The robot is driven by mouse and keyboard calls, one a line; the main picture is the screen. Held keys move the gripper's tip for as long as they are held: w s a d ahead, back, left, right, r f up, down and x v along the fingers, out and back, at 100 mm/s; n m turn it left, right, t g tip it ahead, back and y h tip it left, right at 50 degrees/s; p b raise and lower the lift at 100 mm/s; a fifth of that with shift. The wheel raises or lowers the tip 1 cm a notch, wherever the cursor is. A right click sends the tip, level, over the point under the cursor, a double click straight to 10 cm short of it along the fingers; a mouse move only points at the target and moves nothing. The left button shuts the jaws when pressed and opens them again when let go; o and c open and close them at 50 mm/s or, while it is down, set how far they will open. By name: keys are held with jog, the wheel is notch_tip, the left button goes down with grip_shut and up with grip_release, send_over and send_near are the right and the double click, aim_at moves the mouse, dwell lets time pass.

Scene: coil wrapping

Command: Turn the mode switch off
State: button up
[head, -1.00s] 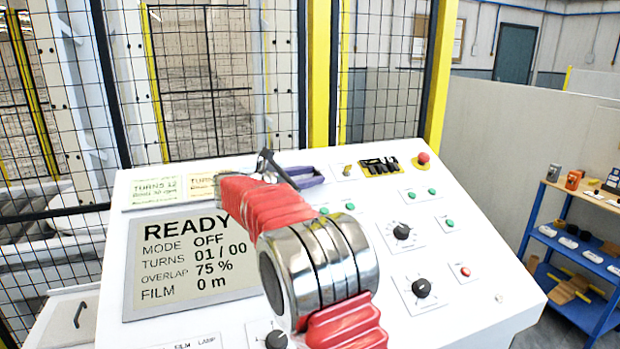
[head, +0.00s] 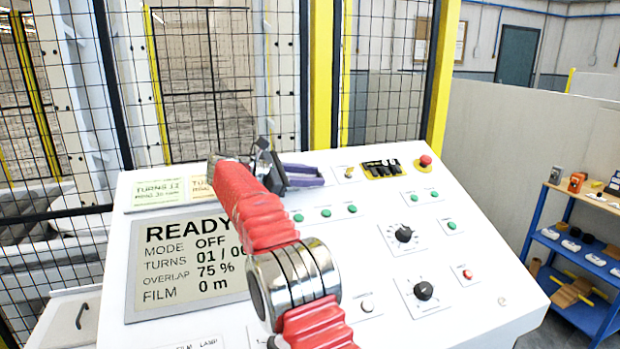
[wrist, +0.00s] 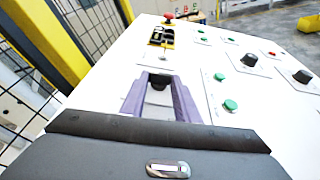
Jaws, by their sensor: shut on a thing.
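My gripper (head: 322,176) has purple fingers and is low over the upper middle of the white sloping panel (head: 470,310). In the wrist view the fingers (wrist: 160,76) close around a dark knob (wrist: 158,84) near their tips. Its label is not visible, so I cannot confirm it is the mode switch. In the head view that knob is hidden by the fingers. The display (head: 150,290) reads READY, MODE OFF, TURNS 01, OVERLAP 75 % and FILM 0 m. My arm covers its right edge.
Two black rotary knobs (head: 403,233) (head: 424,290) stand on the right of the panel, with green buttons (head: 352,208) nearby. A small brass-coloured switch (head: 349,172), a black-and-yellow block (head: 382,168) and a red mushroom button (head: 425,160) lie right of the fingers. Mesh fencing stands behind.

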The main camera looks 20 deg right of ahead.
jog(key=shift+d+r+m+g, duration=0.1)
jog(key=shift+d+m+g, duration=0.05)
jog(key=shift+m+g, duration=0.2)
dwell(0.5)
jog(key=o, duration=1)
jog(key=shift+o, duration=0.2)
jog(key=shift+w, duration=0.1)
jog(key=shift+v, duration=3.8)
